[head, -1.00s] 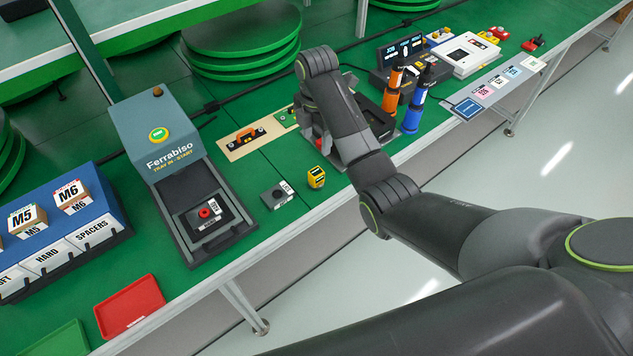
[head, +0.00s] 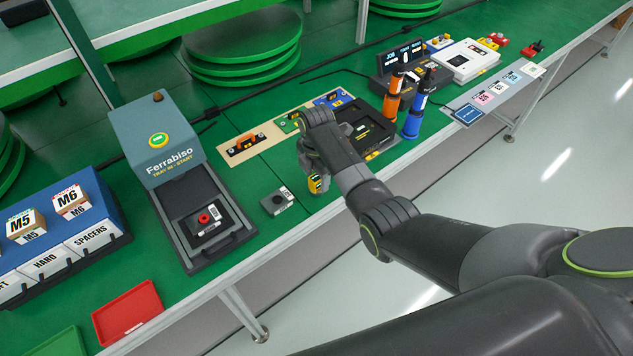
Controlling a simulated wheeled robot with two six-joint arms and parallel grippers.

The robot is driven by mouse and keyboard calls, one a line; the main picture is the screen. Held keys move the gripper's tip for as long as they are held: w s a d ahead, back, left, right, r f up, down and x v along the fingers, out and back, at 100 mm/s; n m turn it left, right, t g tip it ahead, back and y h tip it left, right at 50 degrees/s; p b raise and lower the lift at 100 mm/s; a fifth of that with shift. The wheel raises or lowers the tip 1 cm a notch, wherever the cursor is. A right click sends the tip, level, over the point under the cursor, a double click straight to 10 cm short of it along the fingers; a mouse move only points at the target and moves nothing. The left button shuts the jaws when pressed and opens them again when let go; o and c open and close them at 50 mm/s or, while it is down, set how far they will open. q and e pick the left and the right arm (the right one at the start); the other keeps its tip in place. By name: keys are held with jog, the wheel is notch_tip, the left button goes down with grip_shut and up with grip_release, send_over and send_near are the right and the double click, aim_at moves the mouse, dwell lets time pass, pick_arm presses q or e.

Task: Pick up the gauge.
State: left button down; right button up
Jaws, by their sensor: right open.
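The gauge, seemingly the small yellow and black block (head: 318,186), stands on the green bench near its front edge. My right gripper (head: 312,168) is right at it, reaching down from above and behind the wrist. It is open. The gripper and wrist hide the upper part of the gauge, and I cannot tell whether the fingers are around it or only above it. My left gripper is not in view.
A small dark block with a round knob (head: 277,201) lies left of the gauge. The Ferrabiso tray station (head: 222,244) is further left. A black tray (head: 378,130) and orange (head: 393,97) and blue (head: 414,117) bottle-like tools stand right of the gripper.

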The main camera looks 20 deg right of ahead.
aim_at(316, 177)
jog(key=shift+f, duration=0.85)
grip_shut()
jog(key=shift+r, duration=0.1)
notch_tip(316, 177, up, 10)
jog(key=shift+r, duration=0.1)
